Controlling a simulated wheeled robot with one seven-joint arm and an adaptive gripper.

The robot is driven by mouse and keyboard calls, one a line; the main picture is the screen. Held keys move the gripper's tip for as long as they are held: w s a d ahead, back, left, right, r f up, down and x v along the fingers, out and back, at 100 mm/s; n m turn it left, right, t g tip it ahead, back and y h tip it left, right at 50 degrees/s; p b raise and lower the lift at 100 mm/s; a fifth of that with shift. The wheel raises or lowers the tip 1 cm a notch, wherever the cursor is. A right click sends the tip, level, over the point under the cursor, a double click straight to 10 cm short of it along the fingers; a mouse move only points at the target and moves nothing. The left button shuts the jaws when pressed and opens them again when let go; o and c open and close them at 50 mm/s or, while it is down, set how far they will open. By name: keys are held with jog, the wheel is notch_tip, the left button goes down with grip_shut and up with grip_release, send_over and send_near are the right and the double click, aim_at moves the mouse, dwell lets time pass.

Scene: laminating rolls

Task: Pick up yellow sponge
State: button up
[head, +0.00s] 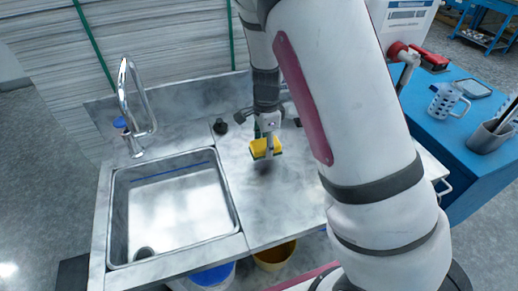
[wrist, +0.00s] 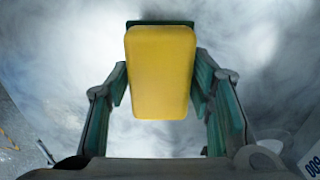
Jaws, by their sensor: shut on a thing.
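The yellow sponge (head: 260,147) shows in the head view above the metal counter, to the right of the sink, with a dark green layer on its edge. My gripper (head: 267,150) points down and is shut on it. In the wrist view the sponge (wrist: 161,70) fills the space between the two green-padded fingers (wrist: 160,88). A dark shadow lies on the counter below the sponge, and the sponge appears a little above the surface. Part of the sponge is hidden behind a finger in the head view.
A metal sink (head: 175,205) with a tall faucet (head: 135,105) is at the left. A small black object (head: 220,126) stands on the counter (head: 235,190) near the back. A blue table (head: 450,130) with a patterned mug (head: 447,102) is at the right. Buckets (head: 274,257) stand below the counter.

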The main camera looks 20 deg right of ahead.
jog(key=s+d, duration=0.1)
jog(key=d, duration=0.3)
jog(key=s+d+r+b, duration=0.1)
jog(key=s+d, duration=0.1)
jog(key=d, duration=0.2)
jog(key=s+d, duration=0.2)
jog(key=d, duration=0.3)
jog(key=shift+s+r, duration=0.15)
